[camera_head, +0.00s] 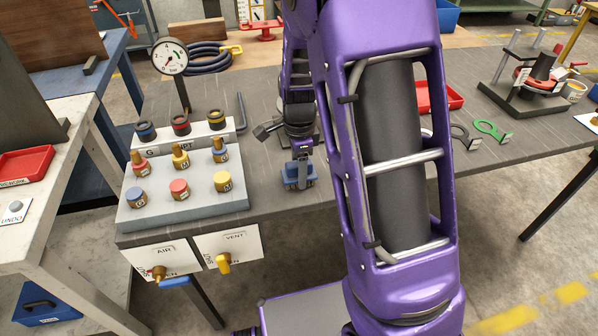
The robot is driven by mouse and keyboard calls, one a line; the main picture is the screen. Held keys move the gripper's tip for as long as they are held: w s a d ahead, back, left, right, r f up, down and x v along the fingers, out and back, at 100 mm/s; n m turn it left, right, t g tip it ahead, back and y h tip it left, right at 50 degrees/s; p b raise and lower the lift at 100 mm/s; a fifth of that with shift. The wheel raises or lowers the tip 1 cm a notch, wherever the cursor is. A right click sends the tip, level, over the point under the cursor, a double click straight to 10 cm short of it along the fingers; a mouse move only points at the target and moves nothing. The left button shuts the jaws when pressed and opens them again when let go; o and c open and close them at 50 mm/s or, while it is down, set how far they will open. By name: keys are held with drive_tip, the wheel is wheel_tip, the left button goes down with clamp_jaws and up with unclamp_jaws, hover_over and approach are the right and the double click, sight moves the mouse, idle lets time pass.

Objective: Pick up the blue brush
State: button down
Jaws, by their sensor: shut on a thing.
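The blue brush (291,184) is a small blue block at the lower end of my gripper (300,178), near the front edge of the grey table. My gripper points down and is shut on the brush. Its fingers hide part of the brush, and the bristles cannot be made out. I cannot tell whether the brush touches the tabletop or hangs just above it. My purple arm hides what lies right behind it.
A grey stepped block (190,200) with colored plugs stands left of my gripper. A gauge (170,56) and a coiled blue hose (208,54) are behind. A red tray (440,97), green ring (487,128) and spool stand (527,97) are at right. Bare tabletop shows at right front.

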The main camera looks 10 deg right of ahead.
wheel_tip(320, 180, up, 10)
drive_tip(key=shift+r+p, duration=0.1)
drive_tip(key=shift+p, duration=0.75)
